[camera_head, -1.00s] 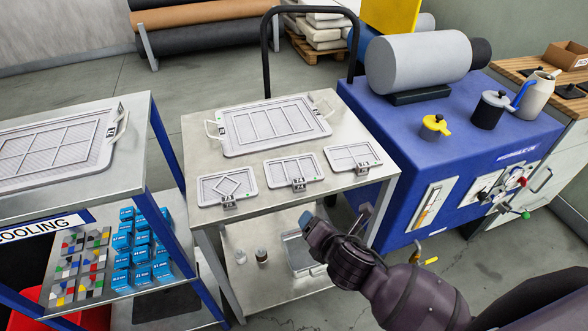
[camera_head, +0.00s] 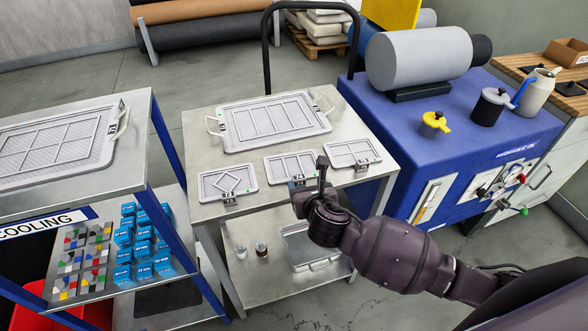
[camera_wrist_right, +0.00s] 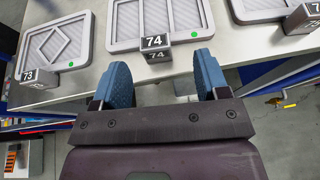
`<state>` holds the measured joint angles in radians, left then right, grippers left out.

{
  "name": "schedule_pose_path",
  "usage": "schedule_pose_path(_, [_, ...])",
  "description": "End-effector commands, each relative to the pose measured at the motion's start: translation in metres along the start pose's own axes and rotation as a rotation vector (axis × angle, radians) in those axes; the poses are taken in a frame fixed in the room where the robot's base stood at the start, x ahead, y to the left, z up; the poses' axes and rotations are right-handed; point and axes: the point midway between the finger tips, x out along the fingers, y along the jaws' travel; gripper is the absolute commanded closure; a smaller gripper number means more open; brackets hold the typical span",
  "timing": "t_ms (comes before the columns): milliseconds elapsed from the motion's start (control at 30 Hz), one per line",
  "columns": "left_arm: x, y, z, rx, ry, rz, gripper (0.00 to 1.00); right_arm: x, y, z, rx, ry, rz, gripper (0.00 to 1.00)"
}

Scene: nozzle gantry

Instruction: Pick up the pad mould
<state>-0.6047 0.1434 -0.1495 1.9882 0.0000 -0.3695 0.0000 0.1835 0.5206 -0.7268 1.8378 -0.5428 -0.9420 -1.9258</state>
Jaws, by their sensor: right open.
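Three small grey moulds lie in a row along the front edge of the metal cart top: one with a diamond, tagged 73 (camera_head: 228,183), one tagged 74 (camera_head: 289,165), and one at the right (camera_head: 353,152). I cannot tell which is the pad mould. My right gripper (camera_head: 309,178) is open and empty at the cart's front edge. In the right wrist view its blue fingers (camera_wrist_right: 164,84) stand apart, just short of the 74 tag block (camera_wrist_right: 155,45); the block lies in line with the gap. My left gripper is not in view.
A large handled mould (camera_head: 275,120) lies behind the small ones on the cart (camera_head: 196,150). A blue machine (camera_head: 450,150) stands close at the right. A cooling rack (camera_head: 150,130) with another large mould stands at the left.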

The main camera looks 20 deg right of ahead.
Motion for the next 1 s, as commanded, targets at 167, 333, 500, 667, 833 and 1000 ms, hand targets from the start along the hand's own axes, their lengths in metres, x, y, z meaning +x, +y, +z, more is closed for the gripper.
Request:
schedule_pose_path(167, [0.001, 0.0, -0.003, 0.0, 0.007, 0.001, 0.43, 0.02, 0.005, 0.002, 0.001, 0.0, -0.001, 0.32])
schedule_pose_path(333, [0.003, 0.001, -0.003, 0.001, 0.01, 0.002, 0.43, 0.042, 0.006, 0.003, 0.001, 0.0, -0.001, 0.32])
schedule_pose_path(500, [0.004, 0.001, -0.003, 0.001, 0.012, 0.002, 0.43, 0.05, 0.006, 0.003, 0.001, 0.001, 0.0, 0.32])
schedule_pose_path(667, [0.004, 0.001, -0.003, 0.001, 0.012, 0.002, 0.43, 0.05, 0.006, 0.003, 0.001, 0.001, 0.001, 0.32])
schedule_pose_path(833, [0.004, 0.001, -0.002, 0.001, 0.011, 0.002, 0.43, 0.05, 0.006, 0.003, 0.001, 0.0, 0.001, 0.5])
schedule_pose_path(1000, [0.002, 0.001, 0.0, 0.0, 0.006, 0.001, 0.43, 0.05, 0.006, 0.003, 0.001, 0.0, 0.0, 0.76])
